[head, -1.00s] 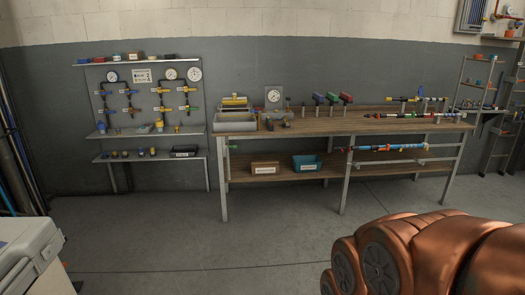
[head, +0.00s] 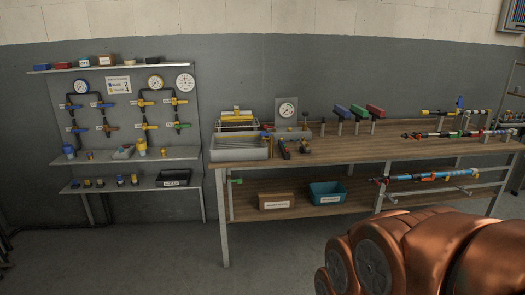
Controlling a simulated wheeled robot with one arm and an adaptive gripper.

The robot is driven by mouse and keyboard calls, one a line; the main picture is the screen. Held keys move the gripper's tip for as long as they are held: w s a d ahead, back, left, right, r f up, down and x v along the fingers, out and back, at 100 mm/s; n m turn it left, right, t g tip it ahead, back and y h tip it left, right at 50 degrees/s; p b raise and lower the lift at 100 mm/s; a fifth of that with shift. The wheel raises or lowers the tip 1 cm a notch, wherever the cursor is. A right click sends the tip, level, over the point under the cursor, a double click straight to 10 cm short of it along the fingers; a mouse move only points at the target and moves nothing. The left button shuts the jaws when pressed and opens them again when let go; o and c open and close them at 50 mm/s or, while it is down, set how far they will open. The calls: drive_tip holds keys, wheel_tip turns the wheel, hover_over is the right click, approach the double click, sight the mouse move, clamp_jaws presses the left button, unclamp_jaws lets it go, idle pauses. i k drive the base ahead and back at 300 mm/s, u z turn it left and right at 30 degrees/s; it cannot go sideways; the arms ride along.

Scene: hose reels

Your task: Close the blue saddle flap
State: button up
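On the wooden bench at right, a small blue piece (head: 460,102) stands upright at the rail with yellow and dark parts. Three coloured blocks on posts stand left of it: a blue block (head: 340,112), a green one (head: 358,111) and a red one (head: 375,111). I cannot tell at this size which blue part is the saddle flap, or its hinge. My copper-coloured arm fills the lower right, in front of the bench. My gripper is not in view.
The wooden bench (head: 350,149) spans the middle and right. Its lower shelf holds a brown box (head: 276,201) and a teal bin (head: 327,193). A gauge-and-valve panel (head: 131,120) with shelves is at left. Grey floor (head: 120,255) in front is clear.

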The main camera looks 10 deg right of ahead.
sight(460, 104)
drive_tip(key=i, duration=2)
drive_tip(key=z, duration=2.75)
drive_tip(key=i, duration=4)
drive_tip(key=u, duration=1.05)
